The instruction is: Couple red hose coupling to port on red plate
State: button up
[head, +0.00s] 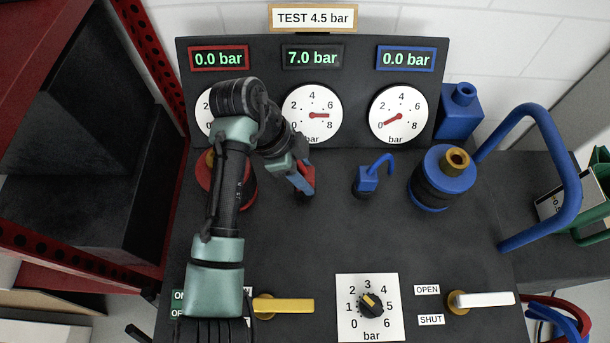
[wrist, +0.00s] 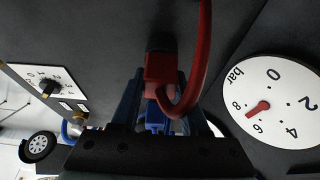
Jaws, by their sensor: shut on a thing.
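The red hose coupling (head: 308,176) is a small red block at the middle of the dark bench panel. In the wrist view the coupling (wrist: 160,68) shows with a red hose curving from it, and a short black cylinder (wrist: 162,43) touches its far end. My gripper (head: 300,184) is shut on it, one blue finger on each side. A round red body (head: 205,178) with a brass fitting (head: 209,158) stands at the left, mostly hidden behind my arm. I cannot make out a separate red plate or its port clearly.
A blue coupling (head: 367,179) stands right of my gripper, with a blue round body (head: 430,190) beyond it. Gauges (head: 312,113) line the upright back panel. A yellow lever (head: 285,306), a pressure knob (head: 371,305) and a white lever (head: 485,299) sit along the front.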

aim_at(304, 173)
grip_shut()
notch_tip(304, 173, up, 10)
jog(key=p, duration=0.2)
jog(key=shift+p, duration=0.4)
jog(key=shift+r, duration=0.1)
